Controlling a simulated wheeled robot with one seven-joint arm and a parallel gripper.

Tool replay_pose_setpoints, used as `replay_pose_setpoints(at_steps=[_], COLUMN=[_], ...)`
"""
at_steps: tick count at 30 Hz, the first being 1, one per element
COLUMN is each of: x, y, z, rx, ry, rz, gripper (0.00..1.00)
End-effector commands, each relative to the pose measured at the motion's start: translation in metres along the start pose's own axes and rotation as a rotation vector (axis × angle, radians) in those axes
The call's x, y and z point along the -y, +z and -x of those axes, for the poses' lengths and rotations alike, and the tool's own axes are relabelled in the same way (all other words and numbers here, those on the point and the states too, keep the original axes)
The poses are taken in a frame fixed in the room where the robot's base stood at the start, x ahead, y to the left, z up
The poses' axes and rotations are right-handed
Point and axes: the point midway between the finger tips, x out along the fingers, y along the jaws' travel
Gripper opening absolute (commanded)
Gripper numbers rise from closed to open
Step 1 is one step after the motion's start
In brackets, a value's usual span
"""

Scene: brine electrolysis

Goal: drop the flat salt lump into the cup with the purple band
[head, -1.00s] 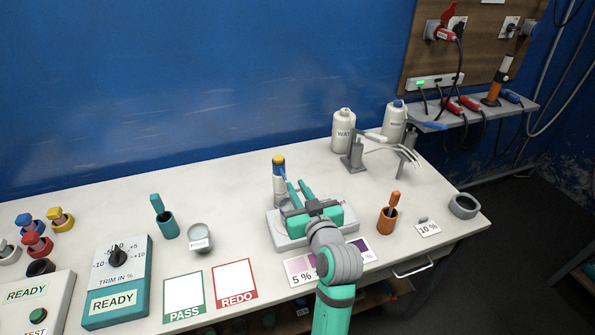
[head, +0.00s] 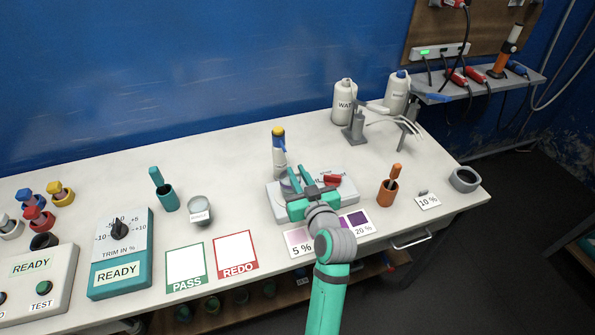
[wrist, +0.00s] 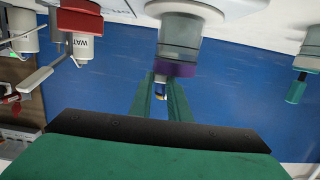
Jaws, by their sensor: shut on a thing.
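My gripper (head: 299,176) is over the light grey platform in the middle of the table, with its fingers pointing to the back wall. In the wrist view, the gripper (wrist: 161,92) has its fingers closed around a small pale piece (wrist: 160,78), which fits the flat salt lump; its shape is mostly hidden. The grey cup with the purple band (wrist: 180,70) is close beside the fingertips in the wrist view, which appears upside down. In the head view, a grey cup edge (head: 286,186) shows just left of the fingers, partly hidden by them.
A bottle with a yellow and blue top (head: 279,150) stands behind the platform (head: 345,196). A red part (head: 332,180) is right of my gripper. White bottles (head: 345,100) stand at the back.

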Motion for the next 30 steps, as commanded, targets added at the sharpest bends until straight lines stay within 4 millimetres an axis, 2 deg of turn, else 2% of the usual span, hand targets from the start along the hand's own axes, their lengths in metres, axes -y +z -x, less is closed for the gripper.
replay_pose_setpoints(at_steps=[4, 5, 6, 7, 8, 16, 20, 23, 30], x=[0.000, 0.000, 0.000, 0.000, 0.000, 0.000, 0.000, 0.000, 0.000], y=[0.000, 0.000, 0.000, 0.000, 0.000, 0.000, 0.000, 0.000, 0.000], z=[0.000, 0.000, 0.000, 0.000, 0.000, 0.001, 0.008, 0.021, 0.067], rx=[0.000, 0.000, 0.000, 0.000, 0.000, 0.000, 0.000, 0.000, 0.000], ry=[0.000, 0.000, 0.000, 0.000, 0.000, 0.000, 0.001, 0.001, 0.002], rz=[0.000, 0.000, 0.000, 0.000, 0.000, 0.000, 0.000, -0.001, 0.000], gripper=[0.00, 0.19, 0.28, 0.35, 0.38, 0.38, 0.38, 0.38, 0.38])
